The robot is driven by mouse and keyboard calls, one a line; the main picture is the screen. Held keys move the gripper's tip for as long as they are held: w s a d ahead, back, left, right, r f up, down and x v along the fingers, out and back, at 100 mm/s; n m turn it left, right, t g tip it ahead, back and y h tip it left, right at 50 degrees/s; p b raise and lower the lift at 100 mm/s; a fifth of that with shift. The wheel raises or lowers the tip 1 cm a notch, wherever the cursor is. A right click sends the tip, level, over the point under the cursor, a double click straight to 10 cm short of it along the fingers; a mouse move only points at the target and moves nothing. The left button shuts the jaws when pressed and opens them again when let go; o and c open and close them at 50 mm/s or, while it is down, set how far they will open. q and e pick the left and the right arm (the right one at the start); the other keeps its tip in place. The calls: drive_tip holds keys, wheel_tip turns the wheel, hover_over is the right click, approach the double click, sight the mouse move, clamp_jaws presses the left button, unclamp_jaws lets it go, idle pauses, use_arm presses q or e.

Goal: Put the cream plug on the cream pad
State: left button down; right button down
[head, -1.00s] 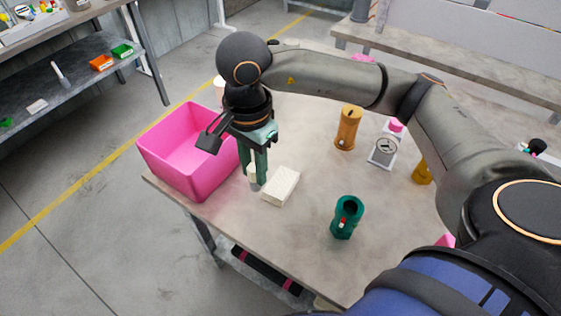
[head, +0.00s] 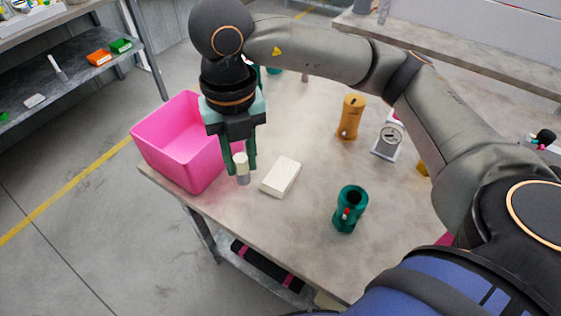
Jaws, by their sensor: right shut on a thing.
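The cream plug (head: 241,164), with a grey lower end, is upright between the fingers of my right gripper (head: 239,167), which is shut on it. The plug is just left of the cream pad (head: 281,176) and apart from it. I cannot tell whether its lower end touches the table. The cream pad is a flat rectangular block lying on the table, with its top bare. My left gripper is not in view.
A pink bin (head: 182,146) stands close left of the gripper, at the table's edge. A green hollow cylinder (head: 348,209), an orange cylinder (head: 350,118) and a white gauge stand (head: 387,142) are to the right. The table (head: 285,245) is clear in front of the pad.

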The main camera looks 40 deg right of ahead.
drive_tip(key=m, duration=0.4)
drive_tip(key=m+b, duration=0.1)
drive_tip(key=m, duration=0.1)
drive_tip(key=shift+s+a+r+m, duration=0.1)
drive_tip(key=shift+s+a+m, duration=0.05)
drive_tip(key=shift+a+m, duration=0.15)
drive_tip(key=m, duration=0.3)
drive_tip(key=shift+s+a+r, duration=0.1)
drive_tip(key=shift+a, duration=0.05)
drive_tip(key=m, duration=0.3)
drive_tip(key=shift+a+r+b, duration=0.1)
drive_tip(key=shift+b, duration=0.2)
drive_tip(key=shift+d+m, duration=0.25)
drive_tip(key=shift+m, duration=0.05)
drive_tip(key=w+d+f, duration=0.4)
drive_tip(key=d+f, duration=0.1)
drive_tip(key=d, duration=0.3)
hover_over(281, 174)
wheel_tip(281, 174, down, 8)
drive_tip(key=shift+w+r, duration=0.1)
drive_tip(key=shift+r, duration=0.15)
drive_tip(key=shift+f, duration=0.25)
